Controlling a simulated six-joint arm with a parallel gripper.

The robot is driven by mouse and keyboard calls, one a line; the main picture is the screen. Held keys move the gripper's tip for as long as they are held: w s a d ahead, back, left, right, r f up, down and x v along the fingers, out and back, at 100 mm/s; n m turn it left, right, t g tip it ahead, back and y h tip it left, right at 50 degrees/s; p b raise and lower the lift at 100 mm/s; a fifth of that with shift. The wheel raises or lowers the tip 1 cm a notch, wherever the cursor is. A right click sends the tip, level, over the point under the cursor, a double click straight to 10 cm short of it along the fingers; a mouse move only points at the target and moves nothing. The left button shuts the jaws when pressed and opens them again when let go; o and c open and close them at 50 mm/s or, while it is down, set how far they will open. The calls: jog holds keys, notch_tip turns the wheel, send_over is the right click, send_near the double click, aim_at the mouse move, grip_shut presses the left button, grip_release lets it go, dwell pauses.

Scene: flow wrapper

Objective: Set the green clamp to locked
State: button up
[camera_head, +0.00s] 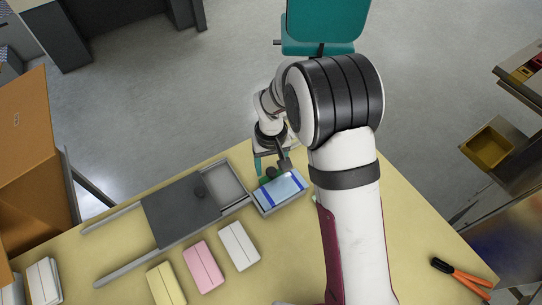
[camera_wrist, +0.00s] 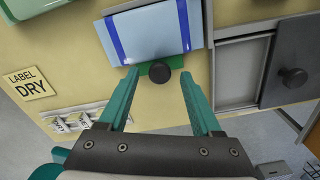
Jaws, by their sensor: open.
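The green clamp (camera_wrist: 146,68) is a small green piece with a round black knob (camera_wrist: 160,75), at the near edge of a shallow tray in the wrist view. In the head view the clamp (camera_head: 266,180) shows only as a dark green bit below my gripper. My gripper (camera_wrist: 160,82) is open, with one teal finger on each side of the clamp and knob. No finger visibly touches the knob. Whether the clamp is locked cannot be told.
Left of the tray is a grey sliding cover (camera_head: 180,212) with a black knob, on rails. Yellow (camera_head: 166,285), pink (camera_head: 203,267) and white (camera_head: 239,246) packs lie in front. Orange-handled pliers (camera_head: 462,272) lie at right. A "LABEL DRY" sign (camera_wrist: 30,84) is on the table.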

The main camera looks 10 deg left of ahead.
aim_at(271, 171)
notch_tip(271, 171, up, 15)
jog(key=shift+r, duration=0.2)
jog(key=s+d+r+m+y, duration=0.1)
jog(key=s+d+r+m, duration=0.1)
jog(key=s+d+m, duration=0.35)
jog(key=s+d+r+m, duration=0.2)
jog(key=s+d+r, duration=0.1)
jog(key=s+d, duration=0.55)
jog(key=s+d+f+m, duration=0.1)
jog(key=s+f+m, duration=0.1)
jog(key=s, duration=0.8)
jog(key=shift+d+f+m+y, duration=0.3)
jog(key=shift+d+m+y, duration=0.1)
jog(key=shift+m, duration=0.35)
